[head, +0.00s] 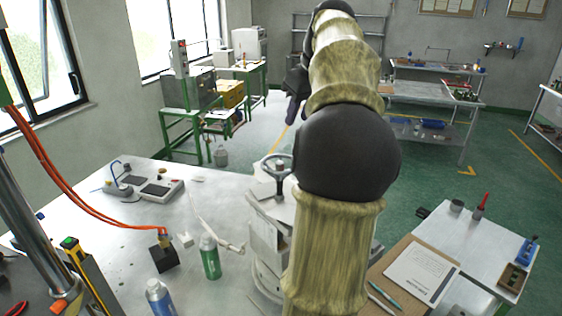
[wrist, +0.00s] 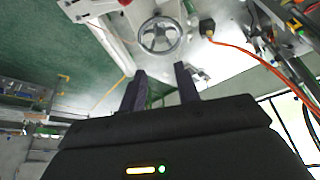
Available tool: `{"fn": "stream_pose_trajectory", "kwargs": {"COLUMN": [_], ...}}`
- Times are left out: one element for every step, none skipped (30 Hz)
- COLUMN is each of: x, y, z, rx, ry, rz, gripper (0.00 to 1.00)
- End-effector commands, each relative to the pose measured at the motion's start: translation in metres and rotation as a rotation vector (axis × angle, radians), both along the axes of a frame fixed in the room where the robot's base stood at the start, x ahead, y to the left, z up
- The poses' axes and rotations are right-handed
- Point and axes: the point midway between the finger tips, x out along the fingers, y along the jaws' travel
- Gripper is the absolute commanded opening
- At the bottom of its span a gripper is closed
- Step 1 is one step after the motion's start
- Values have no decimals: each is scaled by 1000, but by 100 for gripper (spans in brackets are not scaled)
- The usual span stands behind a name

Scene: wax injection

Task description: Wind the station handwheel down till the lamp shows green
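The station handwheel (head: 278,171) is a grey spoked wheel on top of the pale station at the table's right side, partly behind my arm in the head view. The wrist view shows the whole wheel (wrist: 160,38) face on, beyond my fingertips. My gripper (wrist: 160,86) is open, with two dark fingers apart and nothing between them. It is apart from the wheel. In the head view my gripper is mostly hidden behind my arm. I cannot make out the station's lamp or its colour in either view.
Orange hoses (head: 60,172) run to a dark block (head: 164,256). A clipboard (head: 415,272) lies at the right. Green floor is open beyond the table.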

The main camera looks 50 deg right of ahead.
Motion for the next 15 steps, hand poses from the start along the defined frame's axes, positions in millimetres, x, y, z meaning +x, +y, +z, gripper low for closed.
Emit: {"fn": "stream_pose_trajectory", "kwargs": {"x": [1,2,3,4,6,8,9,11,13,15,17,20,22,24,26], "y": [0,0,0,0,0,0,0,0,-1,-1,-2,-2,-2,-2,-3], "z": [-2,-4,-7,-10,-13,-18,-22,-27,-32,-37,-42,-48,-53,-58,-64], "rx": [1,1,2,2,3,3,3,3,4,4,4,4,3,4,4], "ry": [1,1,1,2,2,2,2,2,2,2,3,2,3,3,4], "rz": [0,0,1,1,1,1,1,1,1,1,0,1,1,0,0], "gripper": [32,32,32,32,32,32,32,32,32,32,32,32,32,32,32]}}
